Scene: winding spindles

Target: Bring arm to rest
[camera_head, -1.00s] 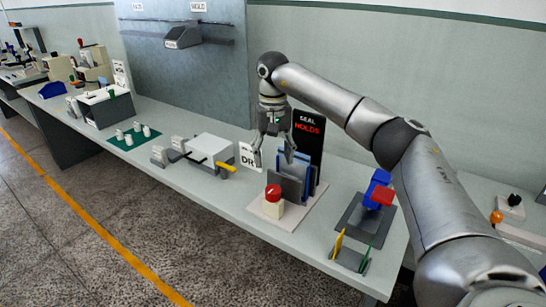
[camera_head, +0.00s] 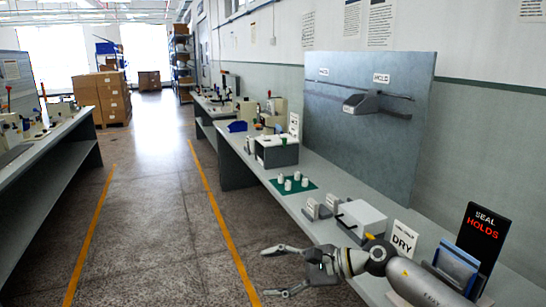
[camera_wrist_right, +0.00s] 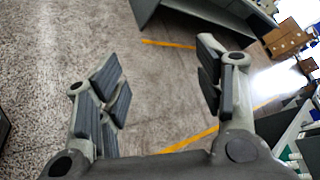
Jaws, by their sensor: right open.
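My right gripper (camera_head: 283,270) is open and empty in the head view. It reaches out to the left past the front edge of the long bench (camera_head: 262,178), over the floor aisle. In the right wrist view my right gripper (camera_wrist_right: 165,85) shows its two dark-padded fingers spread wide, with only floor between them. My right arm comes in from the lower right in the head view, in front of the bench's near part. My left gripper is in neither view.
On the bench stand a DRY sign (camera_head: 404,242), a SEAL HOLDS sign (camera_head: 484,238), a white box (camera_head: 362,221) and a green mat (camera_head: 281,186) with white spools. Another bench (camera_head: 50,155) stands at left. The aisle (camera_head: 160,215) between them is clear.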

